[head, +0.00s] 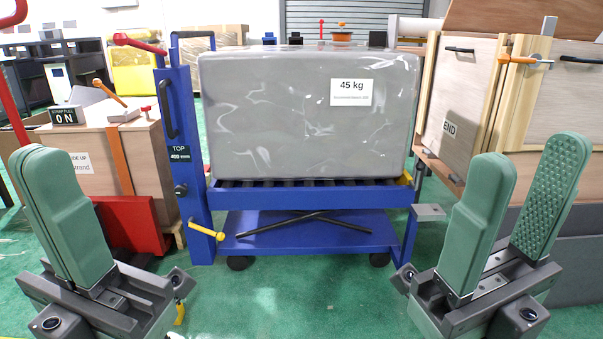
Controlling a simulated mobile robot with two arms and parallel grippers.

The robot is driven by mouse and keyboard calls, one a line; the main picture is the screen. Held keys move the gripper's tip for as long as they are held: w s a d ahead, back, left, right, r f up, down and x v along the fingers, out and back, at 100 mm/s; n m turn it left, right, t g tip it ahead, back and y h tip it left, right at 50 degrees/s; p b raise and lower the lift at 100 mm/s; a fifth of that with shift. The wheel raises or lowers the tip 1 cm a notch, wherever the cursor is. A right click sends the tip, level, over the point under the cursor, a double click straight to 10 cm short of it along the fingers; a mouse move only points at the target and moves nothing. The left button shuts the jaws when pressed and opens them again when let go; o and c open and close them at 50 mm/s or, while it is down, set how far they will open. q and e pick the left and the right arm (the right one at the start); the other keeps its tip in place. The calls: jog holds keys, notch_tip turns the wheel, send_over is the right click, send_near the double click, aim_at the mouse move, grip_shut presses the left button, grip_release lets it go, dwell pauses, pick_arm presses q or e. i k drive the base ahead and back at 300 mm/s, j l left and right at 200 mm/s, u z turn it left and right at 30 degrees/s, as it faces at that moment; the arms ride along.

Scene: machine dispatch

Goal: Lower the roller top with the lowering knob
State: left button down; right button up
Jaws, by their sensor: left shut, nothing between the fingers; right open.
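A blue lift cart carries a roller top (310,197) with dark rollers, raised above a lower blue deck. A grey wrapped block (270,125) labelled 45 kg rests on the rollers and hides most of them. A small black knob (180,190) sits on the cart's left blue column, below a "TOP" label (179,150); I cannot tell for certain that it is the lowering knob. My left gripper (48,160) is shut and empty, left of the column and nearer to me. My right gripper (528,165) is open and empty, to the right of the cart.
A yellow-tipped lever (207,231) sticks out low on the column; a red lever (140,43) is at its top. Wooden crates stand at left (85,160) and right (465,105). Green floor (300,300) is clear in front of the cart.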

aim_at(181, 191)
jog(key=i+l, duration=0.1)
jog(key=i, duration=0.35)
jog(key=i+l+u, duration=0.1)
jog(key=i, duration=0.35)
jog(key=i+l, duration=0.15)
jog(key=i, duration=0.3)
